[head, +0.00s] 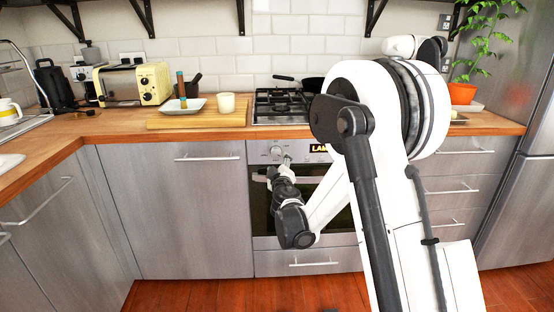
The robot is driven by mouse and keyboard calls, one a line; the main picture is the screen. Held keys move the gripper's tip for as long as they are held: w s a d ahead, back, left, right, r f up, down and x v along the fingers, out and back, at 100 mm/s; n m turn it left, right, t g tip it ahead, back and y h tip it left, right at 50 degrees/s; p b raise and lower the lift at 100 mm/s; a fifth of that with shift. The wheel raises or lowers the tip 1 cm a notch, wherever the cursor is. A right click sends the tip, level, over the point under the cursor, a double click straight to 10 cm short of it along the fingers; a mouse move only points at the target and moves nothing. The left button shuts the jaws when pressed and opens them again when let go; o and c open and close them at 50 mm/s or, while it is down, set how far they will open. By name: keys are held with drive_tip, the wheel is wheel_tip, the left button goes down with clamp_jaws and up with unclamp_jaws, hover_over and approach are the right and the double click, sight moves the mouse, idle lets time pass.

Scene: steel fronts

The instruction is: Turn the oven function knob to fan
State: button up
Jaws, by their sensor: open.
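The oven (263,225) has a steel front with a dark glass door, set under the gas hob. A round, light knob (276,151) shows at the left of its control panel. A small display (317,148) on the panel shows yellow letters that begin "LAM"; my arm hides the rest. My gripper (287,159) is open just right of and slightly below the knob, in front of the panel. The picture is too small to tell whether it touches the knob. My arm hides the right part of the oven and any controls there.
The oven handle (259,178) runs just below the panel, near my gripper. The wooden counter (120,124) overhangs the fronts. On it stand a toaster (132,84), a cutting board (236,119), a white cup (226,103) and a potted plant (462,93). The floor is clear at the left.

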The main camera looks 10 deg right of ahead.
drive_tip(key=shift+s+a+r, duration=0.1)
drive_tip(key=shift+s+a, duration=0.05)
drive_tip(key=shift+s, duration=0.8)
drive_tip(key=shift+s+a, duration=0.1)
drive_tip(key=shift+s, duration=0.8)
drive_tip(key=s+d+r+m+g+h, duration=0.1)
drive_tip(key=s+d+r+m+g, duration=0.15)
drive_tip(key=s+d+r, duration=0.4)
drive_tip(key=s+d+r+m+g+h, duration=0.15)
drive_tip(key=s+r+m, duration=0.25)
drive_tip(key=s, duration=0.6)
drive_tip(key=s+a+f+m+g+y, duration=0.1)
drive_tip(key=s+a+f+g+y, duration=0.1)
drive_tip(key=s, duration=0.8)
drive_tip(key=s+a+f+g+y, duration=0.1)
drive_tip(key=s+a+f+g, duration=0.1)
drive_tip(key=s, duration=0.7)
drive_tip(key=s+a+f+m+g+y, duration=0.1)
drive_tip(key=s+a+f+g+y, duration=0.1)
drive_tip(key=s, duration=0.8)
wheel_tip(320, 180, up, 13)
drive_tip(key=p, duration=1.4)
drive_tip(key=shift+s+a+r, duration=0.2)
drive_tip(key=shift+s+a, duration=0.05)
